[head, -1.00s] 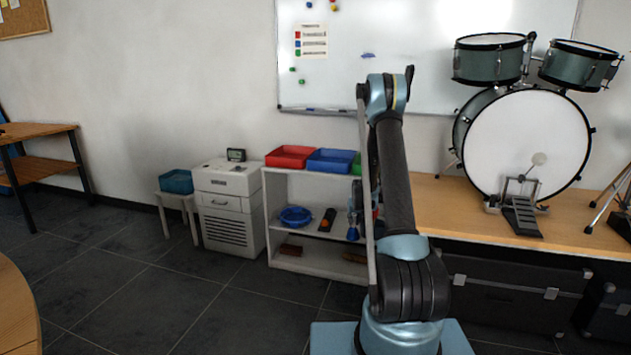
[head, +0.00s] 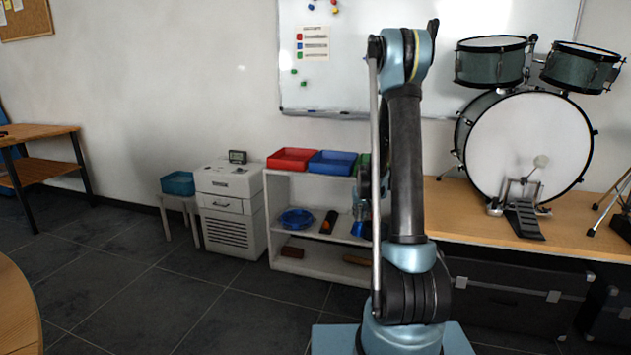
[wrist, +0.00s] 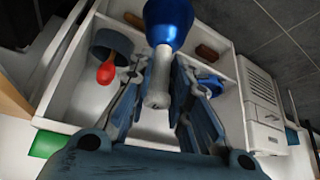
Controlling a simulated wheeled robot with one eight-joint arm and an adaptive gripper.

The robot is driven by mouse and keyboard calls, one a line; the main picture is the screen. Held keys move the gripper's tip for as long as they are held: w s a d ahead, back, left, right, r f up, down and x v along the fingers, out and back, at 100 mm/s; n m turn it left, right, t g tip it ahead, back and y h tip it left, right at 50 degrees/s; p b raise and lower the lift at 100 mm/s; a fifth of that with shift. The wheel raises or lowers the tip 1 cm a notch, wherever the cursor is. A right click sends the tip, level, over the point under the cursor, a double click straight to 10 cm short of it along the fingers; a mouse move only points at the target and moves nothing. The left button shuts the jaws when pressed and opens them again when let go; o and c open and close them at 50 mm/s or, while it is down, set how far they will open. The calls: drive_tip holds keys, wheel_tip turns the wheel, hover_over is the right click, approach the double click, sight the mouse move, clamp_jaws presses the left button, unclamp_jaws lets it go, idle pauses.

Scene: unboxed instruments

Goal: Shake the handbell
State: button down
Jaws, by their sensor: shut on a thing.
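The handbell has a blue bell (wrist: 168,22) and a pale handle (wrist: 158,90). My gripper (wrist: 158,75) is shut on the handle in the wrist view, one finger on each side, with the blue bell beyond the fingertips. In the head view the blue of the handbell (head: 358,229) shows in front of the shelf, just left of my arm. My gripper (head: 363,190) is partly hidden there behind my arm.
A white shelf unit (head: 282,228) holds a blue bowl (head: 296,219), an orange-and-black thing (head: 329,222) and brown blocks. Red (head: 290,158) and blue (head: 332,162) trays stand on top. The wrist view shows a red thing (wrist: 105,73) by a dark round one (wrist: 112,42).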

wheel_tip(320, 180, up, 5)
drive_tip(key=shift+s+r, duration=0.1)
drive_tip(key=shift+f, duration=2.75)
drive_tip(key=shift+r, duration=0.1)
